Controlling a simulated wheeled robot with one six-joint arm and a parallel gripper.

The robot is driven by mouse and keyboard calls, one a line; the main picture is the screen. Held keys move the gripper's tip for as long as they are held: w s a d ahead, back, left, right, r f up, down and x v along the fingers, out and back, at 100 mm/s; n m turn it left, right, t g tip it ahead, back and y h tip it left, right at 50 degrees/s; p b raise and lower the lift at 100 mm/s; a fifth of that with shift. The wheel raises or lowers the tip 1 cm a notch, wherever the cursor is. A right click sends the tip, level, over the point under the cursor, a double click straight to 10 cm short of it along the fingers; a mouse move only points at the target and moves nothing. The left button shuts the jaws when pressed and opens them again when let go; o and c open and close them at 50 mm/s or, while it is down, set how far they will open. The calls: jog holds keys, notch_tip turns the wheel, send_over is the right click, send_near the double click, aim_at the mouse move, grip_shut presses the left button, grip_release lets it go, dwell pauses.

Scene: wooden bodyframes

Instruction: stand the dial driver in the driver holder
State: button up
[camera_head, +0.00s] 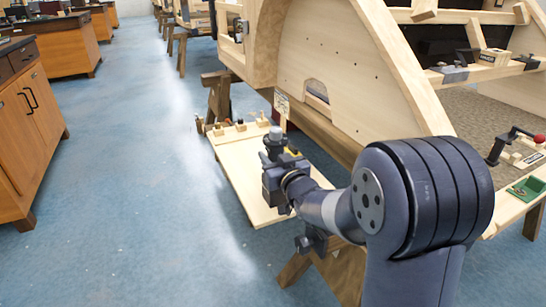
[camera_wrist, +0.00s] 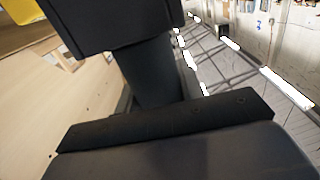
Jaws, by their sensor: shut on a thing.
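My gripper (camera_head: 279,160) is at the end of my arm, above the light wooden shelf board (camera_head: 236,168) in the head view. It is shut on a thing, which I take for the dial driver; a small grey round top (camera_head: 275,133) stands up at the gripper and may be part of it. In the wrist view, dark gripper parts (camera_wrist: 170,122) and a dark upright shape (camera_wrist: 155,75) fill the middle. Small wooden blocks (camera_head: 240,125) stand along the board's back edge; I cannot tell which is the driver holder. The tip of the driver is hidden.
A curved wooden bodyframe (camera_head: 340,70) rises behind the board. Wooden cabinets (camera_head: 40,125) stand at the left, with clear blue floor (camera_head: 120,200) between.

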jog(key=o, duration=1.2)
jog(key=shift+f, duration=0.15)
jog(key=p+v, duration=0.3)
jog(key=v, duration=1.8)
jog(key=shift+a, duration=0.1)
